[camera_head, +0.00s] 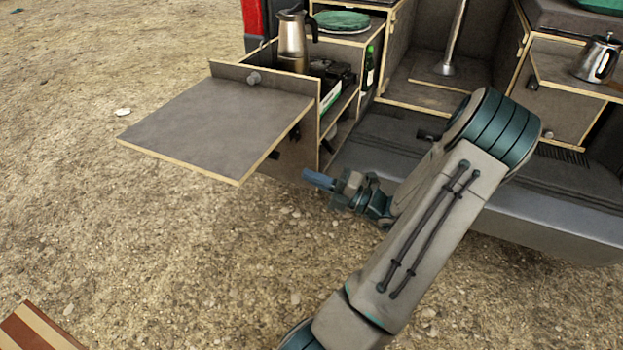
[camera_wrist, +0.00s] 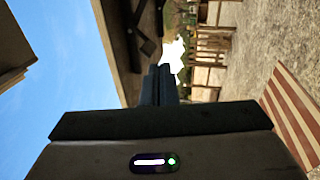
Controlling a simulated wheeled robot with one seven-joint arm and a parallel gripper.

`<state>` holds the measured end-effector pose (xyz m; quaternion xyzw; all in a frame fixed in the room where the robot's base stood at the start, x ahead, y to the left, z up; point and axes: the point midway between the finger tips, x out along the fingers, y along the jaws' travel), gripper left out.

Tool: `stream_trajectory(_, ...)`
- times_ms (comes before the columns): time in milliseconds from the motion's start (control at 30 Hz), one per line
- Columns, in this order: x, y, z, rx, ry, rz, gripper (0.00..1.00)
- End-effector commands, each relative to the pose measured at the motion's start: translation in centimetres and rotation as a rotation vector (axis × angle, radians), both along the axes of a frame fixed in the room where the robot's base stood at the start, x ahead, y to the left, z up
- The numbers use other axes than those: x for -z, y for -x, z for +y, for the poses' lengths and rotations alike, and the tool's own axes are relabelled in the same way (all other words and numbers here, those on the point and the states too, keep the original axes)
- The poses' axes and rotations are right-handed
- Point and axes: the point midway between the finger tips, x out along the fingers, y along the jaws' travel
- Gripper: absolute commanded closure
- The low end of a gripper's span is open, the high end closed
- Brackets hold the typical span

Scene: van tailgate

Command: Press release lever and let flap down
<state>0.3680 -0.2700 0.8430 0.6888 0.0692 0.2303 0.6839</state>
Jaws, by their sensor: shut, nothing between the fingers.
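The grey flap (camera_head: 215,125) with pale edges stands out level from the left drawer unit of the van, above the gravel. Small dark fittings (camera_head: 294,132) show by its inner edge; I cannot tell which one is the release lever. In the wrist view, a sideways picture, dark bracket-like parts (camera_wrist: 143,42) show against a brown panel, probably the flap's underside. My gripper (camera_head: 312,178) is shut and empty, below and to the right of the flap's near corner, apart from it. Its shut fingers also show in the wrist view (camera_wrist: 160,75).
The open drawer unit holds a steel jug (camera_head: 292,42), a black stove (camera_head: 335,73) and a green bottle (camera_head: 370,68). The van's bumper (camera_head: 520,205) lies right of my gripper. A striped board (camera_head: 38,330) is at lower left. Gravel is clear below the flap.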

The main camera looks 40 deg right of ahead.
Motion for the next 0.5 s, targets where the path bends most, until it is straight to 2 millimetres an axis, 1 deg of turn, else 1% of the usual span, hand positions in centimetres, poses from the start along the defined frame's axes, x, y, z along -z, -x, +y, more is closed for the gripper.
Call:
stream_trajectory(33, 0.2, 0.2, -0.6, 0.018, -0.026, -0.005, 1.00)
stream_trajectory(133, 0.3, 0.2, -1.0, 0.032, -0.052, -0.009, 1.00)
stream_trajectory(267, 0.2, -0.5, -0.7, 0.031, -0.051, -0.008, 1.00)
stream_trajectory(500, -0.3, -2.5, 0.1, 0.032, -0.048, -0.007, 1.00)
